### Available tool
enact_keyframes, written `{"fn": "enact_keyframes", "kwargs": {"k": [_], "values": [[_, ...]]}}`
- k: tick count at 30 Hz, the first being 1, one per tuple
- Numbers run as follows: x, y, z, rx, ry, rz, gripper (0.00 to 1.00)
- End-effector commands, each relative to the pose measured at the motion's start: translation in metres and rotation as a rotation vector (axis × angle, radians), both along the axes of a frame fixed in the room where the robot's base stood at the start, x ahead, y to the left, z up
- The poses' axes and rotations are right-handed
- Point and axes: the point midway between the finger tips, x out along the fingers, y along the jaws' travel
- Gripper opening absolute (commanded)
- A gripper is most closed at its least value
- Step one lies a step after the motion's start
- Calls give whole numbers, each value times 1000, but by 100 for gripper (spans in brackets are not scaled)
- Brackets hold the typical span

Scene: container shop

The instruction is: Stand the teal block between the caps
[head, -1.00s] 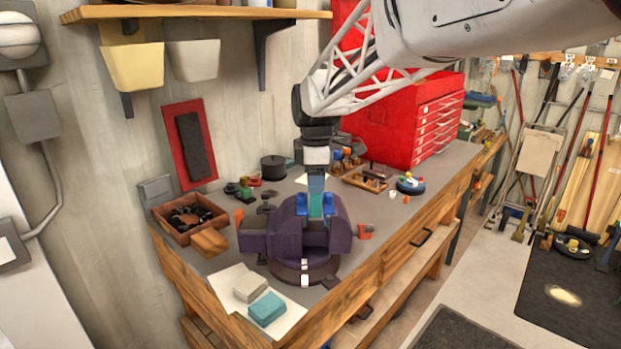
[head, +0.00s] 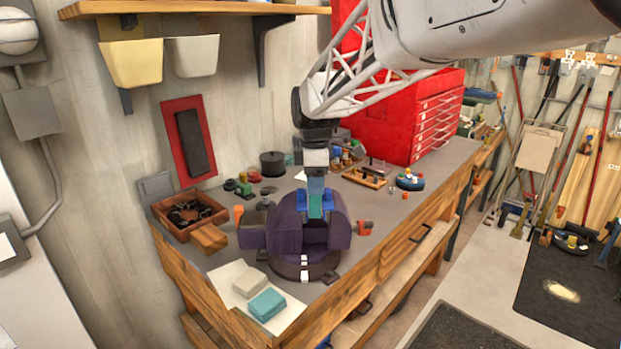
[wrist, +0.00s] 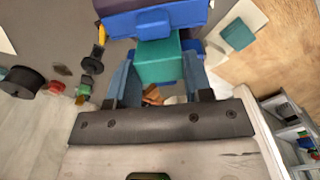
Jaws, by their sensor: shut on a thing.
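My gripper (head: 315,188) points down over the purple vise (head: 290,228) and is shut on the teal block (head: 316,206). In the wrist view the teal block (wrist: 155,62) sits between my two blue-grey fingers (wrist: 158,82). The vise has a blue cap on the left (head: 301,202) and another on the right (head: 329,203), and the block appears between them in the head view. In the wrist view one blue cap (wrist: 152,22) lies just beyond the block; the other is mostly hidden. I cannot tell whether the block touches either cap or rests on anything.
A pale sheet with a grey pad (head: 250,282) and a teal pad (head: 267,304) lies at the front corner. A wooden tray (head: 190,215) stands left, a black pot (head: 272,163) behind. A red tool chest (head: 405,120) is at the back right.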

Motion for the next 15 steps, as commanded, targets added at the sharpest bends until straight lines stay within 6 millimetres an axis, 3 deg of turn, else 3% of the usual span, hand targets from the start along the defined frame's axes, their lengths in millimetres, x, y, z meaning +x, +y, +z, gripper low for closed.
{"fn": "enact_keyframes", "kwargs": {"k": [15], "values": [[0,0,-7,0,0,0,8]]}}
